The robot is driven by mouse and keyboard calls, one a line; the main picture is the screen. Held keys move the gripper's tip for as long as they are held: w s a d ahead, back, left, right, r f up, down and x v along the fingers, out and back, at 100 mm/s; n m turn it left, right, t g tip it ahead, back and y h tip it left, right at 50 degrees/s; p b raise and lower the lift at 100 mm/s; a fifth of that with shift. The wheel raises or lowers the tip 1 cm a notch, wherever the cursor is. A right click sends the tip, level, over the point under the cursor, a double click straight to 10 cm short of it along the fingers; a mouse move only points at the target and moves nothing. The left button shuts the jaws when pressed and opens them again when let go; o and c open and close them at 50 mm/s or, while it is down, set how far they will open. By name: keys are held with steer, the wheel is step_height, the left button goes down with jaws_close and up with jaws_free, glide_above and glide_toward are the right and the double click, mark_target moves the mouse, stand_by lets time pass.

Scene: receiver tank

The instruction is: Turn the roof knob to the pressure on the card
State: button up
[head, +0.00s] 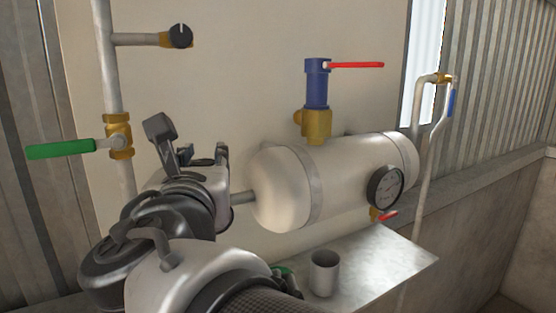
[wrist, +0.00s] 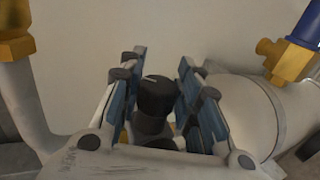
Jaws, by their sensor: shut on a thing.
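My gripper (head: 192,152) is at the left end of the tank. In the wrist view my gripper (wrist: 158,80) has its blue-padded fingers on either side of a black knob (wrist: 155,95) and is shut on it. The knob has a white pointer line on its top; in the head view my gripper hides it. Another black knob (head: 181,36) with a pale mark sits on the upper branch pipe, clear of my gripper. Which one is the roof knob I cannot tell. A round gauge (head: 385,187) is on the tank; its reading is too small. No card is recognisable.
The white tank (head: 350,180) also shows in the wrist view (wrist: 245,105). A green lever (head: 60,149) is at left, a red lever (head: 355,65) on the blue valve (head: 317,90) above the tank. A grey cup (head: 324,273) stands on the shelf (head: 395,257).

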steer(key=shift+d, duration=0.1)
steer(key=n+y+b, duration=0.1)
steer(key=y+b, duration=0.1)
steer(key=b, duration=0.1)
steer(key=shift+d+f+n+g+y, duration=0.1)
steer(key=shift+f+n+g+y, duration=0.05)
steer(key=shift+n+g+y, duration=0.2)
steer(key=n+g+y+b, duration=0.1)
steer(key=n+y+b, duration=0.1)
steer(key=y+b, duration=0.1)
steer(key=shift+n+g, duration=0.25)
steer(key=shift+g, duration=0.1)
steer(key=shift+y+b, duration=0.45)
steer(key=shift+b, duration=0.1)
steer(key=shift+n+g+y+b, duration=0.6)
steer(key=shift+n+b, duration=0.1)
steer(key=n+g+y+b, duration=0.2)
steer(key=shift+w+b, duration=0.15)
steer(key=shift+b, duration=0.15)
steer(key=shift+a+r+n+g+y+b, duration=0.15)
steer(key=shift+n+g+y+b, duration=0.1)
steer(key=shift+n+g+y, duration=0.8)
steer(key=shift+a+r+n+g+y+b, duration=0.1)
steer(key=shift+n+g+y+b, duration=0.1)
steer(key=shift+n+g+y, duration=0.85)
steer(key=shift+s+g+h, duration=0.2)
steer(key=shift+g+h, duration=0.1)
steer(key=shift+g, duration=0.3)
steer(key=o, duration=1.1)
